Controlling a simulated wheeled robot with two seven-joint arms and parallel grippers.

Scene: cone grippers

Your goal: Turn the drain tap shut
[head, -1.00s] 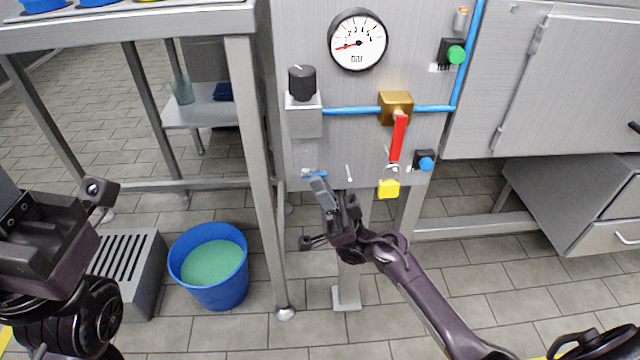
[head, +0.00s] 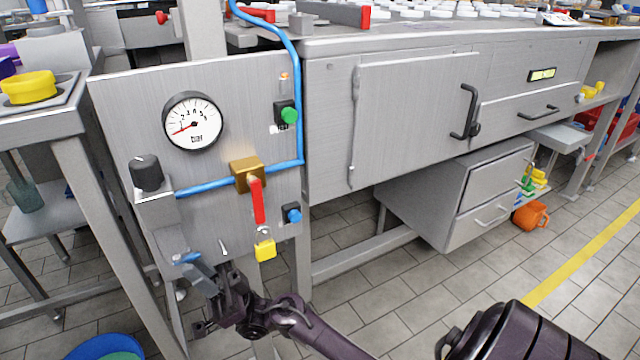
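The drain tap (head: 187,258) appears to be the small blue handle low on the left of the grey panel, under the unit with the black knob (head: 146,172). My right gripper (head: 196,272) reaches up from below, its grey fingertips right by the blue handle and partly overlapping it in the head view. I cannot tell whether they touch it or how far apart the fingers are. My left gripper is outside the head view.
On the panel are a pressure gauge (head: 193,121), a brass valve (head: 247,174) with a red lever (head: 257,201), a yellow padlock (head: 265,250), a green button (head: 289,115) and a blue button (head: 293,214). A blue bucket (head: 88,345) stands lower left.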

